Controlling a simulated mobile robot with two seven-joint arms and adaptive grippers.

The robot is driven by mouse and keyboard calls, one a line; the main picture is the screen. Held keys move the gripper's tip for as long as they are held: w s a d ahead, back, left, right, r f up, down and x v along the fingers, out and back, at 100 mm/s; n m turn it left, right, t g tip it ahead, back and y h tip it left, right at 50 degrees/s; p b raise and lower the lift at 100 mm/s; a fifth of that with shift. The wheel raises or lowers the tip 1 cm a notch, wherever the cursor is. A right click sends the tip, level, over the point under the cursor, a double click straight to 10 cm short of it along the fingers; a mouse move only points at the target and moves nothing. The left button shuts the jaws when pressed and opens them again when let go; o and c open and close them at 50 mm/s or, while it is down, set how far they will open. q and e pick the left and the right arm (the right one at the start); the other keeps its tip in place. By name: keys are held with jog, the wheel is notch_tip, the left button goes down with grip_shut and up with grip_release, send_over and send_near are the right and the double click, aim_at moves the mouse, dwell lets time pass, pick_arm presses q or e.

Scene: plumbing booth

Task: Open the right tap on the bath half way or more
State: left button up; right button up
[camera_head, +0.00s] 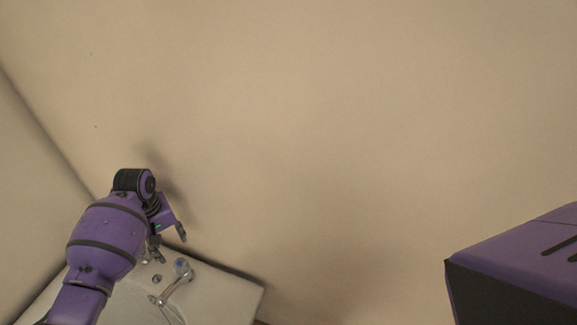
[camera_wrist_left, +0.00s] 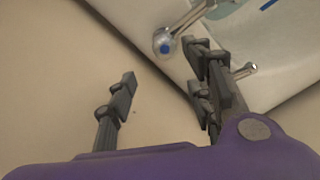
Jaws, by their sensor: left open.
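The tap (camera_head: 182,267) with a round silver knob and a blue mark is at the rim of the white bath (camera_head: 222,296), low and left in the head view. It also shows in the left wrist view (camera_wrist_left: 165,43), just beyond the fingertips. The silver spout (camera_head: 176,286) joins it. My left gripper (camera_head: 169,245) is open and empty, above and slightly left of the blue-marked tap, with one finger on each side of a gap. The tap appears apart from the fingers. Whether the knob is turned cannot be told. My right gripper is out of view.
A beige wall (camera_head: 330,120) stands close behind the bath, with a corner at the left. Another small silver fitting (camera_wrist_left: 246,70) is beside the right finger in the wrist view. The space right of the bath looks clear in the head view.

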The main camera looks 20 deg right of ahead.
aim_at(181, 263)
pick_arm(q)
jog(key=w+a+f+m+y+b, duration=0.1)
jog(key=w+a+f+m+b, duration=0.1)
jog(key=w+a+m+b, duration=0.15)
jog(key=s+d+m, duration=0.1)
jog(key=s+f+m, duration=0.1)
jog(key=m, duration=0.1)
jog(key=s+d+f+m+b, duration=0.1)
jog(key=s, duration=0.1)
jog(key=shift+d+m+h, duration=0.25)
jog(key=shift+d+h, duration=0.1)
jog(key=shift+h, duration=0.05)
jog(key=shift+d+f, duration=0.2)
notch_tip(181, 263, down, 7)
jog(key=shift+f+b, duration=0.15)
jog(key=shift+b, duration=0.55)
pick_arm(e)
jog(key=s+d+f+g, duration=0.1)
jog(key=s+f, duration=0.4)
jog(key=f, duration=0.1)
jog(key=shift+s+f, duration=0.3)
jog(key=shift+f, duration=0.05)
